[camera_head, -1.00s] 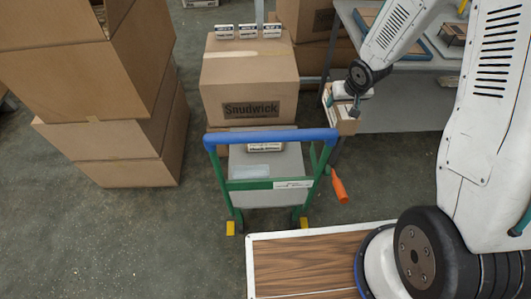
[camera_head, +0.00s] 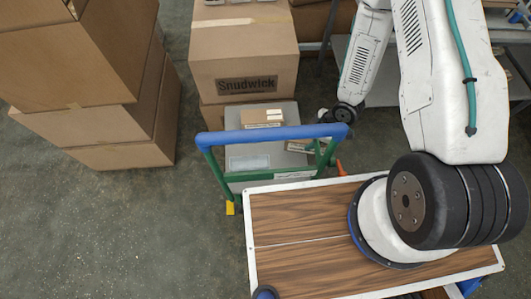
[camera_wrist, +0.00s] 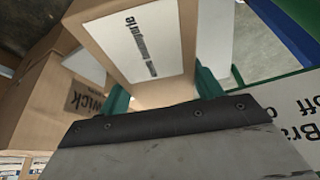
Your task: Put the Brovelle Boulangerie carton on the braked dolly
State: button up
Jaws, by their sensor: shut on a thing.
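My gripper (camera_wrist: 165,92) is shut on the Boulangerie carton (camera_wrist: 135,45), a small brown box with a white label, between green fingers. In the head view that carton (camera_head: 298,147) shows low at the dolly's right side, partly behind the handle. Whether it touches the deck cannot be told. The dolly (camera_head: 270,133) has a blue handle, green frame and grey deck. A sign on it (camera_wrist: 290,105) shows the partial letters "Bra" and "off". An orange lever (camera_head: 340,168) sits at its right. Another small labelled carton (camera_head: 262,117) stands on the deck.
A large Snudwick box (camera_head: 245,70) stands behind the dolly. Tall stacked cartons (camera_head: 110,110) stand at the left. A grey shelf (camera_head: 390,90) is at the right behind my arm. Open floor (camera_head: 120,230) lies to the left.

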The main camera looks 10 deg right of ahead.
jog(key=s+a+f+n+g, duration=0.1)
jog(key=s+a+f+n, duration=0.1)
jog(key=s+f+n, duration=0.15)
jog(key=shift+m, duration=0.35)
jog(key=shift+w+a+f, duration=0.75)
jog(key=shift+w+a, duration=0.2)
jog(key=shift+a, duration=1.45)
jog(key=shift+w+a+f, duration=0.8)
jog(key=shift+w+a, duration=0.2)
jog(key=shift+a, duration=1.35)
jog(key=shift+w+a+f, duration=0.75)
jog(key=shift+w+a, duration=0.2)
jog(key=shift+a, duration=1.45)
jog(key=o, duration=1.3)
jog(key=shift+f, duration=0.15)
